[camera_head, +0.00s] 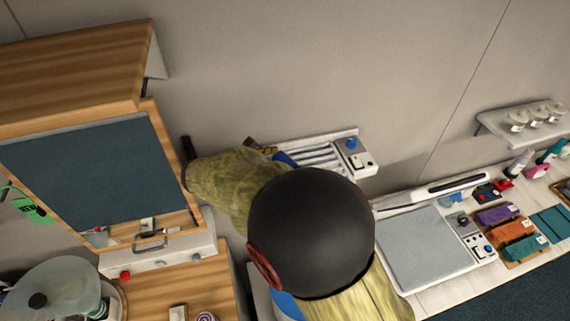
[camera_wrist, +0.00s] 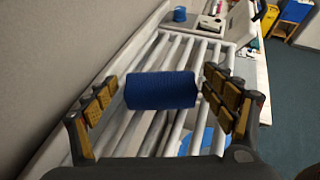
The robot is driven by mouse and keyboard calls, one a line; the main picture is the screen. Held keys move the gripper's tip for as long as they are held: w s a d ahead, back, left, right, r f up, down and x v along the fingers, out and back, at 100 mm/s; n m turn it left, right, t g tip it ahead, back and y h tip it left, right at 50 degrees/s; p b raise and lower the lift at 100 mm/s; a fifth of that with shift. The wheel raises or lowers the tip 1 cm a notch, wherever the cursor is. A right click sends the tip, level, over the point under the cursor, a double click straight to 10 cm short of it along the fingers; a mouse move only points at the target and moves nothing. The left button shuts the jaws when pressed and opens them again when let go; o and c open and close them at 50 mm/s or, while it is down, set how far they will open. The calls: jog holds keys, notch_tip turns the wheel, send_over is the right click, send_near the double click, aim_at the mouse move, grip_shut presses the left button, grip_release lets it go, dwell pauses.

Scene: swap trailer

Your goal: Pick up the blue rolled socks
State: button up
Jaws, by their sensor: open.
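The blue rolled socks (camera_wrist: 161,90) lie on a white slatted rack (camera_wrist: 205,48) in the wrist view. The roll is a ribbed blue cylinder lying crosswise in the picture. My gripper (camera_wrist: 163,90) is open, with one padded finger to the left of the socks and one to the right. The right finger is very near the end of the roll; I cannot tell if it touches. In the head view my arm covers most of the rack (camera_head: 305,143), and only a small blue patch shows beside my arm, which I cannot identify for certain.
A wall runs close along the rack's left in the wrist view. In the head view, a control panel (camera_head: 353,154) ends the rack. A wooden cabinet (camera_head: 75,75) stands at left. A grey-topped unit (camera_head: 424,244) and several coloured items on a tray (camera_head: 505,232) are at right.

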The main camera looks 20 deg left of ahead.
jog(key=shift+c, duration=1)
jog(key=c, duration=1)
jog(key=shift+r, duration=0.1)
